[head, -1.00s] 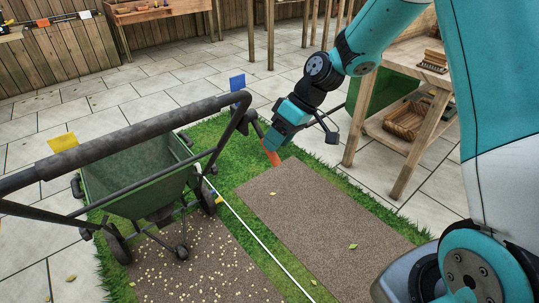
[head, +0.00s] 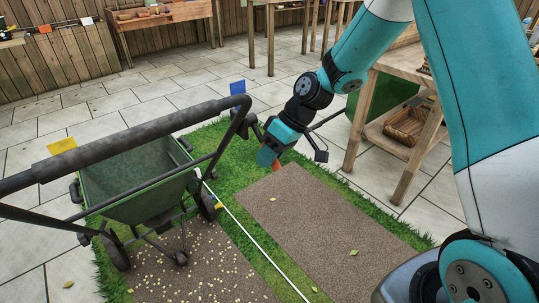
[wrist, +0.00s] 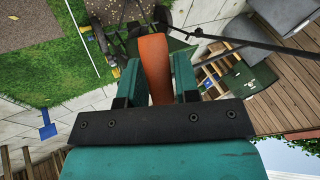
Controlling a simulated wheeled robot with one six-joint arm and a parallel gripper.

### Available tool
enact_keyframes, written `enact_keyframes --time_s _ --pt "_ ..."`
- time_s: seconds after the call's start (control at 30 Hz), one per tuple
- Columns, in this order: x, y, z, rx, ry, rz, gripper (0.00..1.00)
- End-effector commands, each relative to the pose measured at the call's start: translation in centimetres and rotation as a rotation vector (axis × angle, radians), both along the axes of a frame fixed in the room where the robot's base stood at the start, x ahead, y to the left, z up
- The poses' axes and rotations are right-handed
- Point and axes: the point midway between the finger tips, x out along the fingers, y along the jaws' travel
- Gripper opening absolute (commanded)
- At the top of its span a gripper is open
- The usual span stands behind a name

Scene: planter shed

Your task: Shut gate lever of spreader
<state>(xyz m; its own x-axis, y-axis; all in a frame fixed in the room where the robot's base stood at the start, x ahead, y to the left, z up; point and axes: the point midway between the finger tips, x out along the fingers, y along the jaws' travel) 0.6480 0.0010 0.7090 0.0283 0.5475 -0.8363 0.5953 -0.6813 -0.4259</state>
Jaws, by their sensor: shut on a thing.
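The spreader (head: 140,190) stands at the left in the head view, with a green hopper and a black tubular handle (head: 120,138). My gripper (head: 268,157) is beside the right end of that handle. In the wrist view, the teal fingers of my gripper (wrist: 155,80) are shut on the orange lever (wrist: 154,58), one on each side. The lever's upper part shows between them; its lower end is hidden by my gripper. A small orange patch shows by the fingertips in the head view. The gate under the hopper cannot be made out.
Pale grains lie scattered on the brown soil strip (head: 215,265) below the spreader. A second soil strip (head: 320,225) is mostly bare, with a few leaves. A wooden bench (head: 400,130) stands at the right.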

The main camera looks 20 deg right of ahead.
Motion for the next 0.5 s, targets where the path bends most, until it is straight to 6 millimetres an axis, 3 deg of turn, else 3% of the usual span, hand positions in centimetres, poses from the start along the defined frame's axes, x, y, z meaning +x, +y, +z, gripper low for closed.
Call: enact_keyframes --time_s 0.27,0.5 --pt "-0.4 -0.1 1.2 -0.018 0.062 0.003 0.0" --pt "-1.2 -0.3 3.0 -0.069 0.218 0.003 0.0"
